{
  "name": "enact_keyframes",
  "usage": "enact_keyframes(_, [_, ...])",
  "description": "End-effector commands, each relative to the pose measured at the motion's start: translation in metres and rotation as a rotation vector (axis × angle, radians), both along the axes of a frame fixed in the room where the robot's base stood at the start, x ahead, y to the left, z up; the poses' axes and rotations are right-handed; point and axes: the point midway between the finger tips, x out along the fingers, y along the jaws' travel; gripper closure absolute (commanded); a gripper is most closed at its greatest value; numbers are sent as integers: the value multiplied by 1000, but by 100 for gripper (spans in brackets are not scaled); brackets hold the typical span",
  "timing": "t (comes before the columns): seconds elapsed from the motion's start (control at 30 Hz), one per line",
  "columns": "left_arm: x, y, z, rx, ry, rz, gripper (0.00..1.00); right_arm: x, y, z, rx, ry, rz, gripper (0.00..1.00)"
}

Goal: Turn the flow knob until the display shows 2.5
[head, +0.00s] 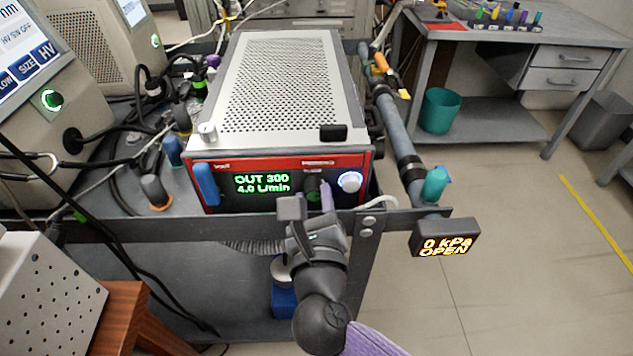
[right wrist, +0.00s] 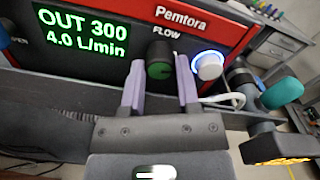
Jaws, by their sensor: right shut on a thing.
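The red-fronted instrument (head: 335,161) stands on the cart with its display (head: 262,184) facing me. The display reads OUT 300 and 4.0 L/min in green, and it also shows in the right wrist view (right wrist: 85,32). The dark flow knob (right wrist: 160,60) with a green face sits under the word FLOW. My right gripper (right wrist: 161,78) has its two purple fingers on either side of the knob, shut on it. In the head view my right gripper (head: 317,197) partly covers the knob. My left gripper is not in view.
A white button (head: 349,182) with a lit blue ring is just right of the knob. A blue handle (head: 206,184) is at the panel's left. The cart's front rail (head: 390,216) runs below the panel. A small display (head: 445,240) reading 0 kPa OPEN hangs at right.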

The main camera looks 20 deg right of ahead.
Motion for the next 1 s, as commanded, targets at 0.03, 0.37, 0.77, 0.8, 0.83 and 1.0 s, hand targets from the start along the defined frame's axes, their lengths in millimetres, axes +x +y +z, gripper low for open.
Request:
enact_keyframes(0.03, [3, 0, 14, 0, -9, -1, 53, -1, 0, 7, -41, 14, 0, 100])
enact_keyframes(0.37, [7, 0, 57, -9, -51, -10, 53, 0, 1, 6, -341, 101, 2, 100])
enact_keyframes(0.77, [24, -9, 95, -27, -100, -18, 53, 0, 2, 2, -684, 200, 4, 100])
enact_keyframes(0.8, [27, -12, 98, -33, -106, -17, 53, 0, 2, 2, -714, 208, 4, 100])
enact_keyframes(0.83, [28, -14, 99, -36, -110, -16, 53, 0, 2, 2, -735, 215, 4, 100])
enact_keyframes(1.0, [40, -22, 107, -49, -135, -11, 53, 0, 2, 1, -837, 242, 4, 100])
